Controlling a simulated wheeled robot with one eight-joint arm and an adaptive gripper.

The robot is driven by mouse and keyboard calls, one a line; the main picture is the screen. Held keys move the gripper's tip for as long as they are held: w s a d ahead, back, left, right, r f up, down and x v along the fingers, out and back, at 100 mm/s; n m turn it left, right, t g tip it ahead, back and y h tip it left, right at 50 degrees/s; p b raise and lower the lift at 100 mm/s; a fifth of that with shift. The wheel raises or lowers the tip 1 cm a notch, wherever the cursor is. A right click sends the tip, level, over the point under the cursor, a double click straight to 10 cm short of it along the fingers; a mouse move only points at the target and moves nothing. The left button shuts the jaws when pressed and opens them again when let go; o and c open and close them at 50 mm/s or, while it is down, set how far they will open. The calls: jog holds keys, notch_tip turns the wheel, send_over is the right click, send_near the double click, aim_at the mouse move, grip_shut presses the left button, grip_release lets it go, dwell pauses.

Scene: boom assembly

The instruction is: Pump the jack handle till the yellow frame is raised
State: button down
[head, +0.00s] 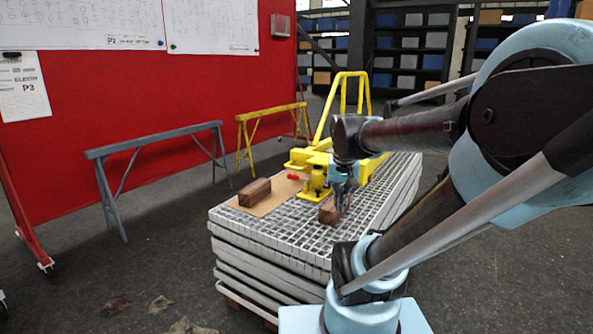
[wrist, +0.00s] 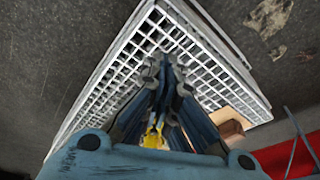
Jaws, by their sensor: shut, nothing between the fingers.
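The yellow frame (head: 345,105) stands on the stack of gratings, with its low yellow body (head: 308,158) toward the near side. A small yellow jack (head: 315,183) stands upright on the board beside it. My gripper (head: 343,200) points down just right of the jack, close to it; I cannot tell whether they touch. Its fingers also show in the wrist view (wrist: 164,75), shut and empty. A yellow part (wrist: 154,138) shows between the finger linkages there. I cannot make out the jack handle; the gripper may hide it.
One brown block (head: 255,192) lies on the board (head: 273,200); another (head: 332,212) is by my gripper. A small red piece (head: 292,176) lies near the jack. The grating (head: 265,232) is bare in front. Grey (head: 155,138) and yellow (head: 270,113) trestles stand left.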

jog(key=w+a+r+m, duration=0.2)
jog(key=w+a, duration=0.1)
jog(key=w, duration=1)
jog(key=w+a+r+m+t, duration=0.1)
jog(key=w+a+r+m, duration=0.1)
jog(key=w, duration=1.2)
jog(key=w+a+r+m, duration=0.2)
jog(key=w+a+r, duration=0.2)
jog(key=w, duration=0.9)
jog(key=shift+w+a+m+t+h, duration=0.25)
jog(key=shift+a+m+t+h, duration=0.05)
jog(key=shift+a, duration=0.15)
send_over(297, 176)
notch_tip(297, 176, down, 12)
jog(key=shift+s+f, duration=0.1)
jog(key=shift+s+a+f, duration=0.1)
jog(key=shift+f, duration=0.2)
